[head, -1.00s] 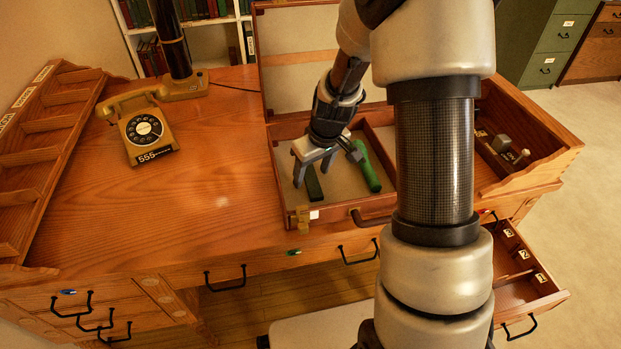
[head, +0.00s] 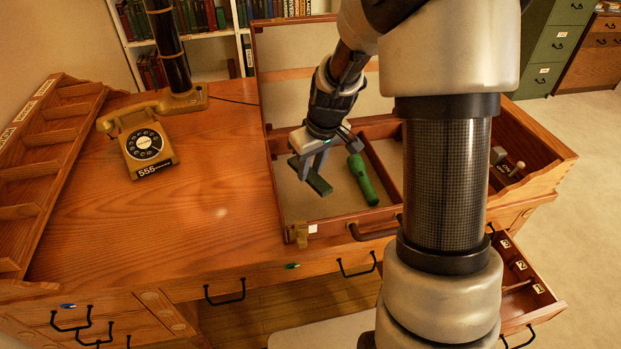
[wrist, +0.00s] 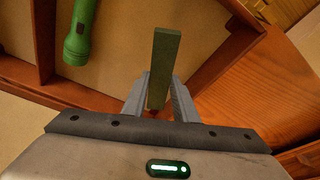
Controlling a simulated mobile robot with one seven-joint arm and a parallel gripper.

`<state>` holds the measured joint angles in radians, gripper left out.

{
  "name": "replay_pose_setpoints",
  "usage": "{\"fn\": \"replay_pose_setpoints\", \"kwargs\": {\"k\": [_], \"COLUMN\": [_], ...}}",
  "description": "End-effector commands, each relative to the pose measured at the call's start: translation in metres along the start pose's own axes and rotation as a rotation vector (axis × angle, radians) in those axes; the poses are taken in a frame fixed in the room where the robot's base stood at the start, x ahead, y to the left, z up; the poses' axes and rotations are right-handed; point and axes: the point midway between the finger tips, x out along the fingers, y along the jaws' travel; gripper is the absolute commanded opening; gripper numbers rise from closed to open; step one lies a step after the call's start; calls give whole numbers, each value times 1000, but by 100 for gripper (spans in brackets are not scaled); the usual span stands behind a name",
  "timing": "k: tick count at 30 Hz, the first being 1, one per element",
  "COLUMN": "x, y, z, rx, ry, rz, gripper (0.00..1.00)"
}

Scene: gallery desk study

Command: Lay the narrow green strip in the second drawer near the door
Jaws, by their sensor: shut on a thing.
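The narrow green strip (head: 313,176) is a dark green flat bar. My gripper (head: 318,163) is shut on it and holds it tilted above the left part of an open wooden case (head: 285,222) on the desk. In the wrist view the strip (wrist: 165,60) stands out between the two fingers (wrist: 157,98), its free end pointing away from the palm. A pulled-out drawer (head: 548,298) at the desk's lower right has small numbered labels, with 3 and 2 readable. My arm hides part of it. I cannot tell which drawer is near a door.
A green torch (head: 362,180) lies in the case beside the strip; its raised lid (head: 290,95) stands behind. A phone (head: 145,140) and a slotted rack (head: 45,170) occupy the desk's left. The desktop (head: 215,165) between phone and case is clear.

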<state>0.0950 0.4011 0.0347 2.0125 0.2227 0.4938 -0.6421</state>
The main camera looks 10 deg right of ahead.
Motion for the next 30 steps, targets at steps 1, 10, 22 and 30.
{"fn": "replay_pose_setpoints", "kwargs": {"k": [1, 10, 22, 30], "x": [-12, -38, -87, -121], "y": [0, -1, -21, -26], "z": [-4, -10, 18, 18], "rx": [-1, 6, 328, 379], "ry": [4, -1, 0, -4], "rz": [2, 2, 94, 98], "gripper": [0, 0, 0, 0]}}
